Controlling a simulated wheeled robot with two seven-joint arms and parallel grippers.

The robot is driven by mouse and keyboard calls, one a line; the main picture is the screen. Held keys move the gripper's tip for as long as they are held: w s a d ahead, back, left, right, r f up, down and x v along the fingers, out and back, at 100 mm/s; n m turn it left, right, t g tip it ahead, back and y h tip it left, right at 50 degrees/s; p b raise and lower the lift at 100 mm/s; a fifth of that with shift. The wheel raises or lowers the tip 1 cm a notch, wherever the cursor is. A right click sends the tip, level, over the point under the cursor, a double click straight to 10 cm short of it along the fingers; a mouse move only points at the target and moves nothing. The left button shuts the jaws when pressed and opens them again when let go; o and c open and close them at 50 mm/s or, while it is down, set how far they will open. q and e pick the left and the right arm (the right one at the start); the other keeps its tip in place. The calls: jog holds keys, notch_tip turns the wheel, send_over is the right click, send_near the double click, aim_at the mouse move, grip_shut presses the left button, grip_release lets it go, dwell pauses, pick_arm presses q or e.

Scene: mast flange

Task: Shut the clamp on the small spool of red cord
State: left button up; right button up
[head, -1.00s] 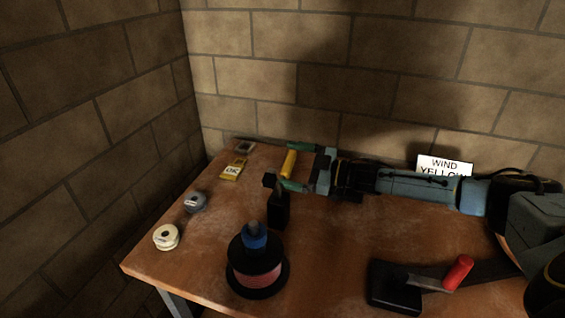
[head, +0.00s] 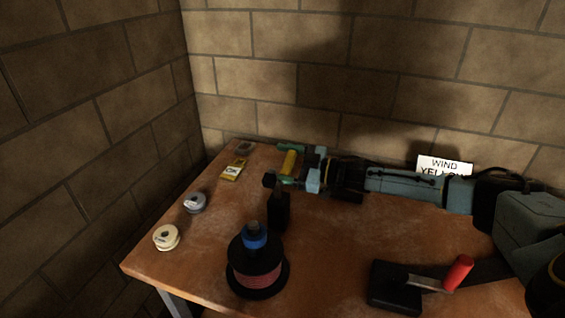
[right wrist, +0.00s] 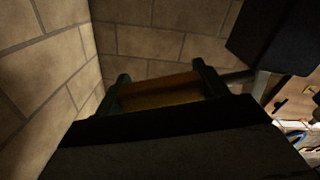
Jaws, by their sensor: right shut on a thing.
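A spool wound with red cord (head: 258,279) sits on a dark round base at the front of the bench, with a blue-collared knob (head: 255,237) on top. Behind it stands a black post (head: 279,212) with a dark head. My right gripper (head: 288,166) reaches in from the right behind the post, its green fingers shut on a yellow handle (head: 289,162). The right wrist view shows this yellow handle (right wrist: 160,92) lying between the fingertips. I cannot tell how the handle joins the post. My left gripper is not in view.
A cream spool (head: 166,238) and a grey spool (head: 195,203) lie along the left edge, with a yellow tag (head: 233,170) behind them. A black block with a red-handled lever (head: 459,272) stands at front right. A "WIND YELLOW" sign (head: 445,165) stands near the wall.

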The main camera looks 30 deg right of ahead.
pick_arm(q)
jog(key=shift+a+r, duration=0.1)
pick_arm(e)
jog(key=shift+r, duration=0.1)
jog(key=shift+c, duration=0.2)
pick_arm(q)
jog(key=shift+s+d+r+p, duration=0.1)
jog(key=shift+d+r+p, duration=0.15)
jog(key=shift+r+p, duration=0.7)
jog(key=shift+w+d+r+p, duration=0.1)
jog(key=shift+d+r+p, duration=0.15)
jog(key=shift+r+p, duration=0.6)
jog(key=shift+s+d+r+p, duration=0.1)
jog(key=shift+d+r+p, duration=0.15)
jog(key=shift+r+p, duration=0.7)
pick_arm(e)
jog(key=s+a+r+n, duration=0.5)
jog(key=a+n, duration=0.1)
jog(key=n, duration=0.7)
jog(key=shift+s+a+r+n, duration=0.2)
jog(key=shift+a+r+n, duration=0.05)
jog(key=shift+n, duration=0.15)
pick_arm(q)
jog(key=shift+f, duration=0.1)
pick_arm(e)
jog(key=o, duration=1.4)
jog(key=shift+s+a, duration=0.1)
